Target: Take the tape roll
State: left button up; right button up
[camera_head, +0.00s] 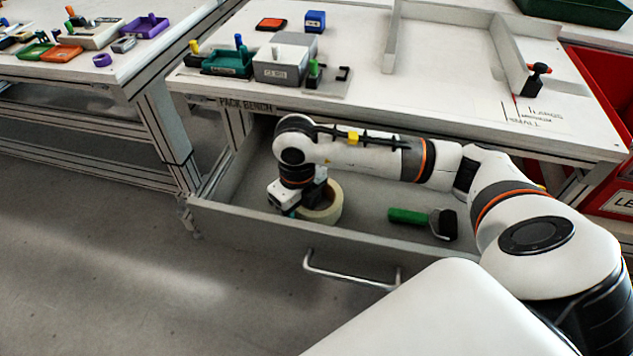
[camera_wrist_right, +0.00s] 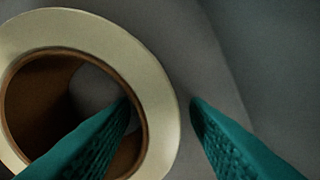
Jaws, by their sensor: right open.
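The cream tape roll (camera_head: 328,210) with a brown core lies in the open drawer (camera_head: 375,245) of the pack bench. It fills the left of the right wrist view (camera_wrist_right: 122,55). My right gripper (camera_head: 293,212) reaches down into the drawer at the roll's left side. In the right wrist view its teal fingers (camera_wrist_right: 160,102) are apart. One fingertip is over the roll's hole and the other is outside its outer edge, with the roll's wall between them. Whether the fingers touch the roll cannot be seen. My left gripper is out of view.
A green-handled brush-like tool (camera_head: 424,219) lies to the right in the drawer. The drawer's front panel and handle (camera_head: 350,277) are near me. The bench top (camera_head: 440,110) overhangs the drawer's back. A red bin (camera_head: 607,160) stands at the right.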

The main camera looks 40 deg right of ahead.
grip_shut()
jog(key=shift+r, duration=0.15)
